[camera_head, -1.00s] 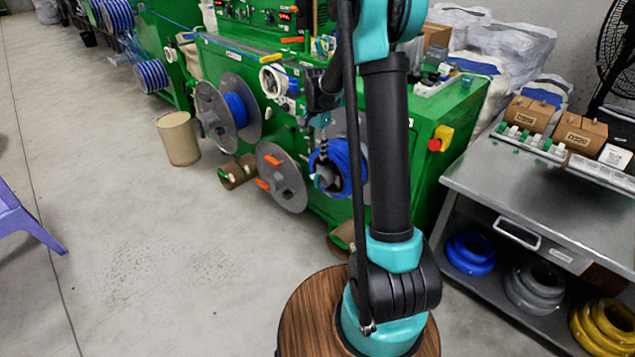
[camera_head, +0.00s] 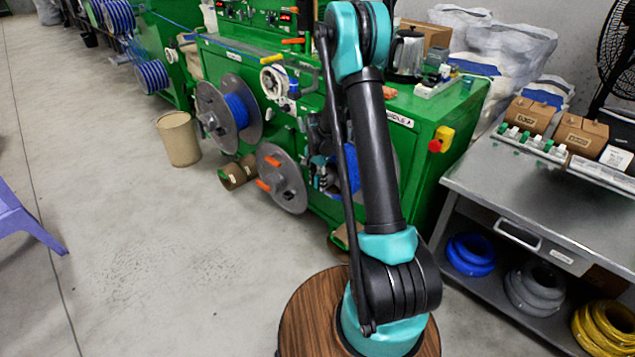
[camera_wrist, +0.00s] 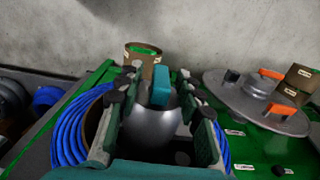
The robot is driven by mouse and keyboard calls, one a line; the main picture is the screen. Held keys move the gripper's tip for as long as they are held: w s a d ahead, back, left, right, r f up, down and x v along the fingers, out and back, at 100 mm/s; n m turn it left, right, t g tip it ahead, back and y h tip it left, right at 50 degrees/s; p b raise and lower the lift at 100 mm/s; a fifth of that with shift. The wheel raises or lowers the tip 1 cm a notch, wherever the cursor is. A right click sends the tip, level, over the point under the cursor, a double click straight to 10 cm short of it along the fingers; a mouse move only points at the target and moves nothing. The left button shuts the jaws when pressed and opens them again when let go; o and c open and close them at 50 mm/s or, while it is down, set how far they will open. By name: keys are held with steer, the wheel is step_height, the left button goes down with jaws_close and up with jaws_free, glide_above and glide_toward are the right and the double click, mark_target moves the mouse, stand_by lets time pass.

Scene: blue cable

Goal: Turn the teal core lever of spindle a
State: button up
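The teal core lever (camera_wrist: 160,88) stands up from a rounded grey hub (camera_wrist: 152,127) in the wrist view. My gripper (camera_wrist: 159,80) is open, with one finger on each side of the lever and a visible gap to each. Blue cable (camera_wrist: 72,130) is wound around the hub and shows outside both fingers. In the head view, the spindle with blue cable (camera_head: 352,165) is on the green machine, mostly behind my arm. My gripper (camera_head: 322,170) is in front of it, small and partly hidden. A label ending in "A" (camera_head: 399,118) is above it.
A grey reel flange with orange handles (camera_head: 281,180) stands left of the spindle; another reel (camera_head: 228,112) is farther left. Brown cores (camera_head: 237,172) and a bin (camera_head: 179,139) are on the floor. A metal bench (camera_head: 550,200) is at right.

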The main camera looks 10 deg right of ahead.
jaws_close()
stand_by(0.5)
steer(key=t+y, duration=0.1)
steer(key=t, duration=0.1)
steer(key=shift+s+d+t+y, duration=0.2)
steer(key=shift+t+y, duration=0.1)
steer(key=shift+y, duration=0.1)
steer(key=shift+t+y, duration=0.8)
steer(key=shift+t, duration=0.2)
